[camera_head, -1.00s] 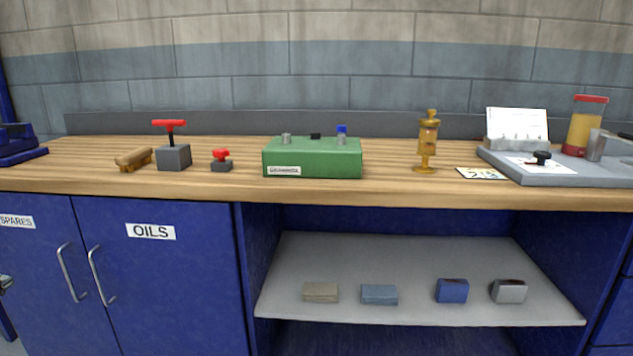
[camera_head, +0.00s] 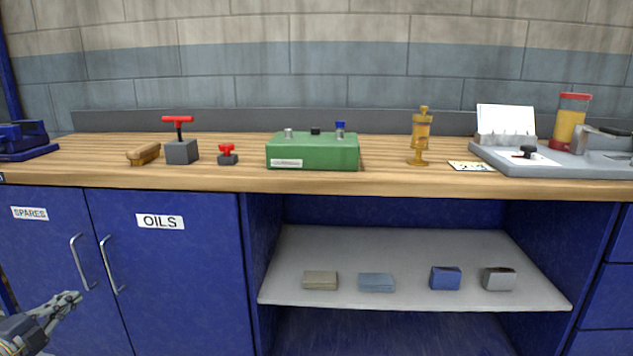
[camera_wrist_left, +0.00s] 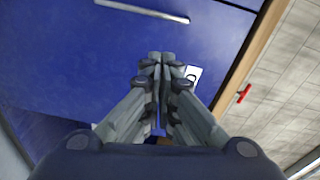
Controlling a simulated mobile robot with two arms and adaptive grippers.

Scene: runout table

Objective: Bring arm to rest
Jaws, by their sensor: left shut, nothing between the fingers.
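My left gripper (camera_head: 68,302) shows at the lower left of the head view, in front of the blue cabinet doors below the worktop. In the left wrist view its fingers (camera_wrist_left: 161,62) are together and hold nothing. Blue cabinet fronts (camera_wrist_left: 60,60) fill most of that view behind the fingers, with a metal handle (camera_wrist_left: 142,11) at the top. My right gripper is not in view.
The wooden worktop (camera_head: 220,181) carries a green box (camera_head: 312,154), red-handled items (camera_head: 180,150), a brass lubricator (camera_head: 420,138) and a grey tray (camera_head: 560,172). Door handles (camera_head: 82,262) stick out near my left gripper. An open shelf (camera_head: 400,245) holds several small blocks.

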